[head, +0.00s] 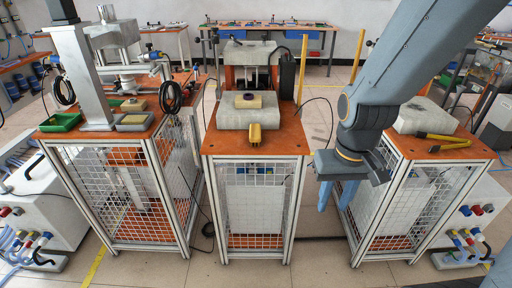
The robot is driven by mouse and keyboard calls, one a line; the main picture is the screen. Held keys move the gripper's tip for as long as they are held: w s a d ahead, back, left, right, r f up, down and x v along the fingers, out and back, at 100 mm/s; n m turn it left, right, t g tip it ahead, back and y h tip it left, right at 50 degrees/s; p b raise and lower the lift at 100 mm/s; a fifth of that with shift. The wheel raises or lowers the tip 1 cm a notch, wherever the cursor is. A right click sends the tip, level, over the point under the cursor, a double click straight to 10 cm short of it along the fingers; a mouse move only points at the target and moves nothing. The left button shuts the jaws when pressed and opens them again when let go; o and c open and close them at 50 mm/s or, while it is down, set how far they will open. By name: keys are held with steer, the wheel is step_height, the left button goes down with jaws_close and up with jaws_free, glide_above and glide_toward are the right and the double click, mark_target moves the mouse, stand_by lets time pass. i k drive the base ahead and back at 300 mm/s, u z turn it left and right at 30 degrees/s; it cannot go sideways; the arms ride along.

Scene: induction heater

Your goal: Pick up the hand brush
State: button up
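My gripper (337,196) hangs at the right of centre, in front of the gap between the middle and right tables. Its two blue fingers point down and stand apart, with nothing visible between them. I cannot pick out a hand brush with certainty. A small tan block (133,104) on the left table is too small to identify. A short yellow object (255,134) lies at the front of the middle table, to the left of my gripper; its kind is unclear.
The middle table (285,143) bears a grey block (232,113) with a dark round part on top. The right table has a yellow-and-black tool (442,140). Mesh cages stand below the tabletops. Floor shows between the tables.

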mark_target(255, 129)
steer(key=u, duration=0.25)
steer(key=i, duration=1.1)
steer(key=u, duration=0.3)
